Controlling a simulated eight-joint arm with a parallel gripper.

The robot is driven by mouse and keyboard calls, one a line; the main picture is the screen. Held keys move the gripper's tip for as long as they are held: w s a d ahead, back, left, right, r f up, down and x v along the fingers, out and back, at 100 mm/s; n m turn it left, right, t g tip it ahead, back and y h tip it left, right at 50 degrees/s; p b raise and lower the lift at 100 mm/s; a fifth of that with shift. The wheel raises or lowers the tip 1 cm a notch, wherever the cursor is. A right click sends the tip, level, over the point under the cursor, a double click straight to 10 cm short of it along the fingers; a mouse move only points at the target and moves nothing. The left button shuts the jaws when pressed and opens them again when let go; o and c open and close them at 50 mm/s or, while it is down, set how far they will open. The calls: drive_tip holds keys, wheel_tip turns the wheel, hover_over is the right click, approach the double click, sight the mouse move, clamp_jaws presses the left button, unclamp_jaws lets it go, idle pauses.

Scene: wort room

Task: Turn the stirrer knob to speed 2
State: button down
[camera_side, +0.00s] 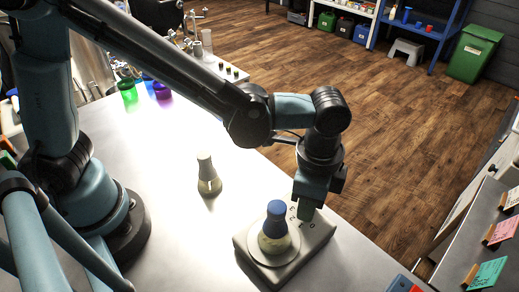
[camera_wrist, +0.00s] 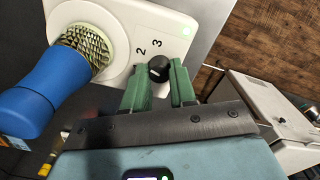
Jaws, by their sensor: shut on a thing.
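The stirrer (camera_side: 312,240) is a pale box on the bench in the side view, with a blue-capped flask (camera_side: 275,232) on its round plate. The stirrer also shows in the wrist view (camera_wrist: 172,30), where the black knob (camera_wrist: 158,69) sits near the printed numbers 2 and 3. My gripper (camera_side: 305,211) points down at the numbered end of the stirrer. In the wrist view, the green fingers of my gripper (camera_wrist: 159,72) are on both sides of the knob, shut on it. The fingers partly hide the knob, and I cannot tell which number it points to.
A second flask (camera_side: 207,178) with a pale cap stands on the bench left of the stirrer. Green (camera_side: 127,91) and purple (camera_side: 162,90) vessels stand at the back. The bench between is clear. The capped flask is close beside my gripper.

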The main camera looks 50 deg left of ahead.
drive_tip(key=shift+m, duration=0.6)
drive_tip(key=c, duration=0.9)
unclamp_jaws()
wheel_tip(320, 180, up, 12)
drive_tip(key=a+f+n+t, duration=0.3)
drive_tip(key=a+n+t, duration=0.4)
drive_tip(key=a+n, duration=0.6)
drive_tip(key=a, duration=1)
drive_tip(key=shift+s+a+n, duration=0.3)
drive_tip(key=shift+s+a, duration=0.05)
drive_tip(key=shift+s, duration=0.05)
